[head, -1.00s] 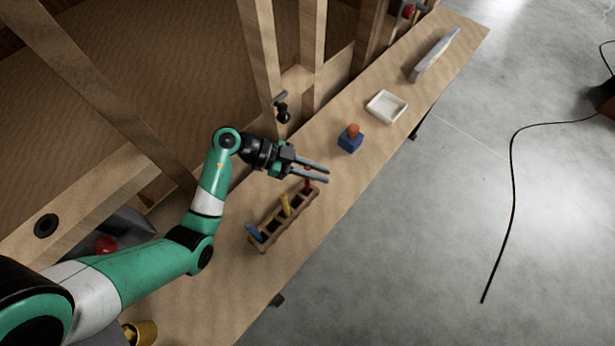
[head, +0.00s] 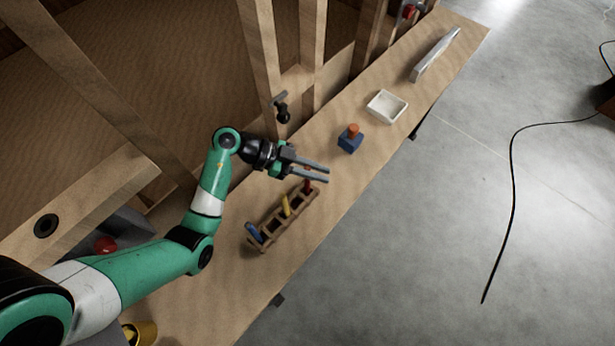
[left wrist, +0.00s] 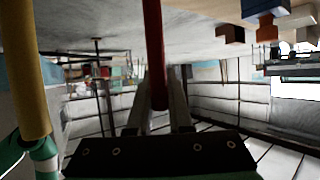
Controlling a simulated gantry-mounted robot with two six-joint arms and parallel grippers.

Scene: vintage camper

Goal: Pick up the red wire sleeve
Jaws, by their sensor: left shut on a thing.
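The red wire sleeve (head: 308,187) stands upright at the far end of a wooden rack (head: 266,250) on the bench. My left gripper (head: 326,174) reaches over that end, its fingers around the sleeve's upper part. In the left wrist view, the red sleeve (left wrist: 155,55) runs down between the two fingers (left wrist: 160,115), and the gripper is shut on it. The sleeve's lower end is hidden in the head view, so I cannot tell whether it is fully seated. My right gripper is in neither view.
A yellow sleeve (head: 286,204) and a blue one (head: 254,232) stand in the same rack. Beyond are a blue block (head: 350,142) with an orange top and a white tray (head: 372,104). Wooden posts (head: 262,60) line the bench's left side.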

